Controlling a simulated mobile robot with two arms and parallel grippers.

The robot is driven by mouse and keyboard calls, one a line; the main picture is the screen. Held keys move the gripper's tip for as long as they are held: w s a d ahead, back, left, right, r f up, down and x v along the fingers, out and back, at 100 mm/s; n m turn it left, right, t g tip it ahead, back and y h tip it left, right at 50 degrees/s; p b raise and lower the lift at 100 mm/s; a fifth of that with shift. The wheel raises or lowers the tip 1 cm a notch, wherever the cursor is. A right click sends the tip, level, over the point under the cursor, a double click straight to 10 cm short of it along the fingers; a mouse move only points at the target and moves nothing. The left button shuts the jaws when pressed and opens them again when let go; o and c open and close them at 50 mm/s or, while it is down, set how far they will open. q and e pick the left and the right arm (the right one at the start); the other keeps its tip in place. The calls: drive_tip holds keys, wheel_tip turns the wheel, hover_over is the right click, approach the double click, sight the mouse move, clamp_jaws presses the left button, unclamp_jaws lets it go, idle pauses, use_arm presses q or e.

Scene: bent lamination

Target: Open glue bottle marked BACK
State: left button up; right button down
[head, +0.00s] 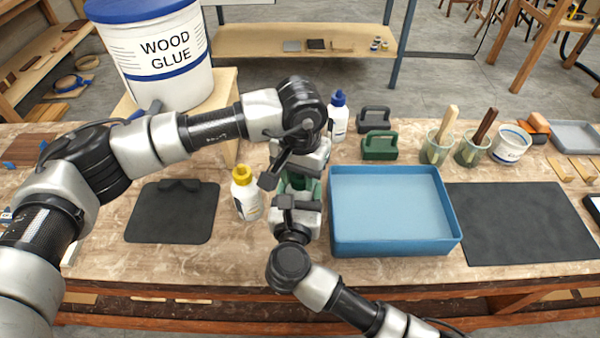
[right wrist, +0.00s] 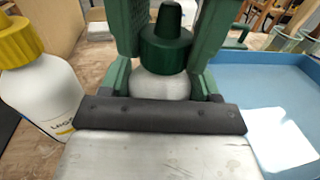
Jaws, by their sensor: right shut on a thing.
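A white glue bottle with a dark green cap (right wrist: 165,50) stands upright in the right wrist view, its lower body hidden. My right gripper (head: 297,190) is shut on this bottle. Green upright parts flank the cap closely; I cannot tell what they belong to. My left gripper (head: 292,170) is just above and behind the right one, near the cap; its fingertips are too hidden to judge. A yellow-capped bottle (head: 246,194) stands just left of the grippers, and also shows in the right wrist view (right wrist: 38,85). A blue-capped bottle (head: 338,118) stands behind. No BACK marking is readable.
A blue tray (head: 395,246) lies close right of the grippers. Black mats lie at left (head: 172,222) and right (head: 520,225). Dark and green handled blocks (head: 379,146), brush cups (head: 437,152) and a large wood glue bucket (head: 165,60) stand behind.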

use_arm(q)
drive_tip(key=shift+c, duration=0.5)
drive_tip(key=n, duration=2.3)
drive_tip(key=shift+r, duration=0.1)
drive_tip(key=n, duration=2.3)
drive_tip(key=shift+n, duration=0.4)
drive_tip(key=n, duration=0.3)
drive_tip(key=shift+n, duration=0.4)
drive_tip(key=n, duration=0.3)
drive_tip(key=shift+n, duration=0.4)
